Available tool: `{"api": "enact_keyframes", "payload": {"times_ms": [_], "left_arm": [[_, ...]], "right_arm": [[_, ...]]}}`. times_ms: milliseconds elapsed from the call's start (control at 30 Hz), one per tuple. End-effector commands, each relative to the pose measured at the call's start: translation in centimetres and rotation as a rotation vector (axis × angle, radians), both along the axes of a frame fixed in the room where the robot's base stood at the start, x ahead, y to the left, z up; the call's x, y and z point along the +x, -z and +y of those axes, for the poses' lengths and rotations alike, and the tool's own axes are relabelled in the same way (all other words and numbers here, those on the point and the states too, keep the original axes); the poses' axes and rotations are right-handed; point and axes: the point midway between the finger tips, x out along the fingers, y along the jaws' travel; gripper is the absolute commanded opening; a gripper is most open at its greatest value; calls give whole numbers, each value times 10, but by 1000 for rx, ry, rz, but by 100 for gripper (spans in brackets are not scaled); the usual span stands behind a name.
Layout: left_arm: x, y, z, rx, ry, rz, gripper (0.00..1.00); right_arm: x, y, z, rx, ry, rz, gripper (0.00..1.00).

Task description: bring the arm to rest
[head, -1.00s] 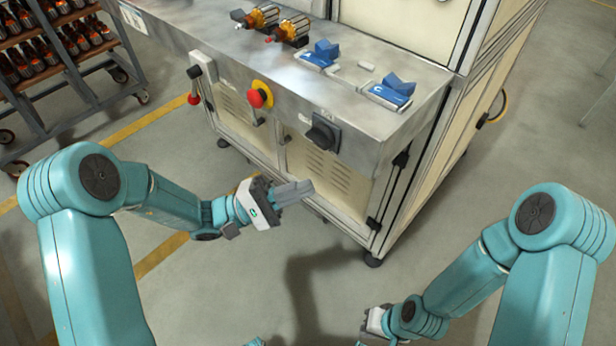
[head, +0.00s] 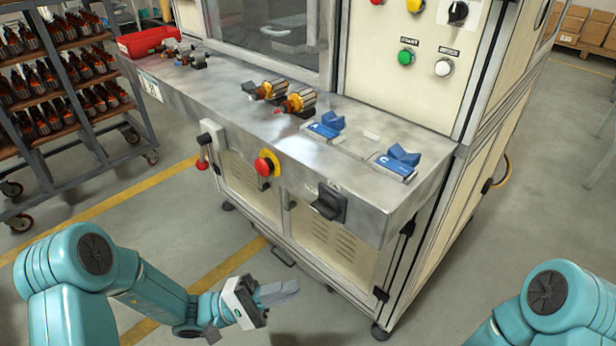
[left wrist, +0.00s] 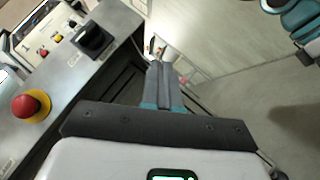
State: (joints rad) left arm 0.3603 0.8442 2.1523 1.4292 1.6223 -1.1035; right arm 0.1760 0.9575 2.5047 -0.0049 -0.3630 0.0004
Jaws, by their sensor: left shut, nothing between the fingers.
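My left gripper (head: 278,292) is shut and empty. It hangs in front of the machine cabinet, below the bench top and apart from it. Its closed fingers also show in the left wrist view (left wrist: 163,84), pointing toward the cabinet's lower front. My left arm comes in from the lower left of the head view. Of my right arm, only the upper part shows at the lower right of the head view; the right gripper is out of frame.
A rack of armatures (head: 65,90) stands left. Floor before the cabinet is clear.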

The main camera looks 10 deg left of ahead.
Motion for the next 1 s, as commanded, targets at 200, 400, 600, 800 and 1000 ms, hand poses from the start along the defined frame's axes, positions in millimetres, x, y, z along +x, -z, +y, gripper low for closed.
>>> {"api": "enact_keyframes", "payload": {"times_ms": [200, 400, 600, 800, 1000], "left_arm": [[-26, 16, -21, 124, 135, 94, 0], [-133, 90, -39, 678, 523, 330, 0], [-183, 153, 12, 1300, 601, 281, 0], [-152, 166, 35, 1588, 386, 49, 0], [-130, 161, 30, 1618, 249, -65, 0]], "right_arm": [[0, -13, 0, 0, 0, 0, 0], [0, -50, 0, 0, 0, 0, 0], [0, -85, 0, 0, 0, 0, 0], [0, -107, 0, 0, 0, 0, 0], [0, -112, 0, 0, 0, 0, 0]]}}
